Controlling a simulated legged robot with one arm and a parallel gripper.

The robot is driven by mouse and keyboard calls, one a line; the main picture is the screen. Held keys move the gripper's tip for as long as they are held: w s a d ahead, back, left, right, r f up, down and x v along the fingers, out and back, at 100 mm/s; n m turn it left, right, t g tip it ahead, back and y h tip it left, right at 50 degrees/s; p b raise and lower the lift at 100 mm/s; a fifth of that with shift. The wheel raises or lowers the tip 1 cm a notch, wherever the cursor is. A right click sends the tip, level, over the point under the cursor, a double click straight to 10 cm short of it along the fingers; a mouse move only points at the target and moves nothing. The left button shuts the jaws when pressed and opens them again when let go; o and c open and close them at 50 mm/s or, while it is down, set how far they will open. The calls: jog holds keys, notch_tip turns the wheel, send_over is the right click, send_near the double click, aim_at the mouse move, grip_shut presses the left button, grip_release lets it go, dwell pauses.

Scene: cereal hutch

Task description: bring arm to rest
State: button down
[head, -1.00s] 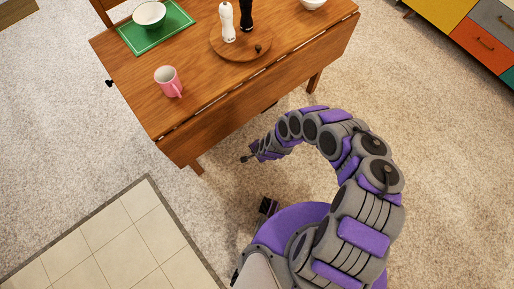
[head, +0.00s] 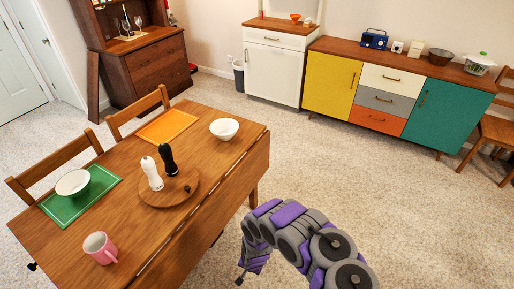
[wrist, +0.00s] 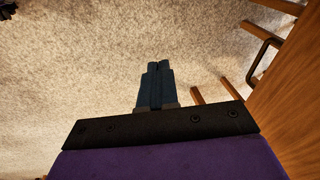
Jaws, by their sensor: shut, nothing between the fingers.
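My gripper (wrist: 158,85) is shut and empty in the wrist view, its dark fingers together and pointing over bare carpet. In the head view my purple and grey arm curls in a bend at the bottom right of centre, and the arm's end (head: 240,280) hangs low beside the table, apart from it. The table's wooden edge (wrist: 295,110) and legs show at the right of the wrist view.
The wooden table (head: 130,215) bears a pink mug (head: 99,248), two bowls, and shakers on a round board (head: 170,198). Chairs stand behind it. A colourful sideboard (head: 385,100) and a white cabinet (head: 272,70) line the far wall. Carpet (head: 350,180) between is clear.

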jog(key=w+d+r+h, duration=0.2)
jog(key=w+d+r, duration=0.3)
jog(key=d+r, duration=0.3)
jog(key=s+d+r+g+h, duration=0.1)
jog(key=d+r, duration=0.5)
jog(key=r, duration=0.7)
jog(key=d+r+h, duration=0.1)
jog(key=d+r, duration=0.5)
jog(key=r, duration=0.6)
jog(key=s+r+n+g, duration=0.1)
jog(key=s+r+g, duration=0.1)
jog(key=s+r, duration=1.3)
jog(key=s+a+r+n+y, duration=0.1)
jog(key=s+r, duration=0.2)
jog(key=s, duration=0.3)
jog(key=s+a+r+n, duration=0.1)
jog(key=s+r, duration=0.3)
jog(key=s, duration=0.3)
jog(key=s+a+r+n+g+y, duration=0.1)
jog(key=s+r, duration=0.2)
jog(key=s, duration=0.3)
jog(key=shift+s+r+y, duration=0.3)
jog(key=shift+s, duration=0.05)
